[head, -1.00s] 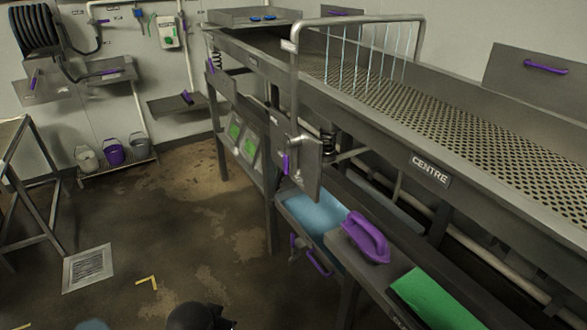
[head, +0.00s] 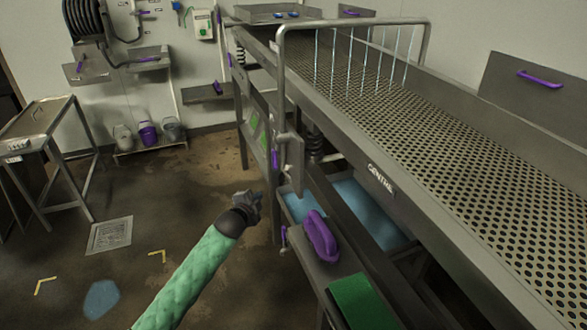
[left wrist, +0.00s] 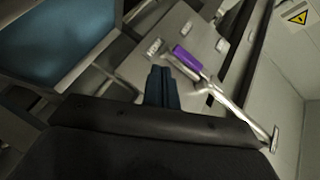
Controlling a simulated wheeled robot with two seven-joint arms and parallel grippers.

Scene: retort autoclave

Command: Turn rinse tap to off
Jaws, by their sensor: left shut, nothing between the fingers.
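A lever with a purple grip (head: 274,160) sits on a grey plate (head: 297,172) at the near end of the long perforated table; I take it for the rinse tap. In the left wrist view the purple grip (left wrist: 188,58) lies along a bright metal pipe, on a plate (left wrist: 180,30) with small labels that I cannot read. My left gripper (head: 257,196) is shut and empty, below and to the left of the tap in the head view. Its fingers (left wrist: 161,74) point toward the plate, just left of the purple grip. They look apart from it. My right gripper is out of view.
The perforated table (head: 440,140) with a bent rail (head: 352,24) fills the right. Below it are a purple-handled block (head: 320,236), a green pad (head: 362,303) and a blue-lined tray (head: 370,213). A side table (head: 36,118) stands left.

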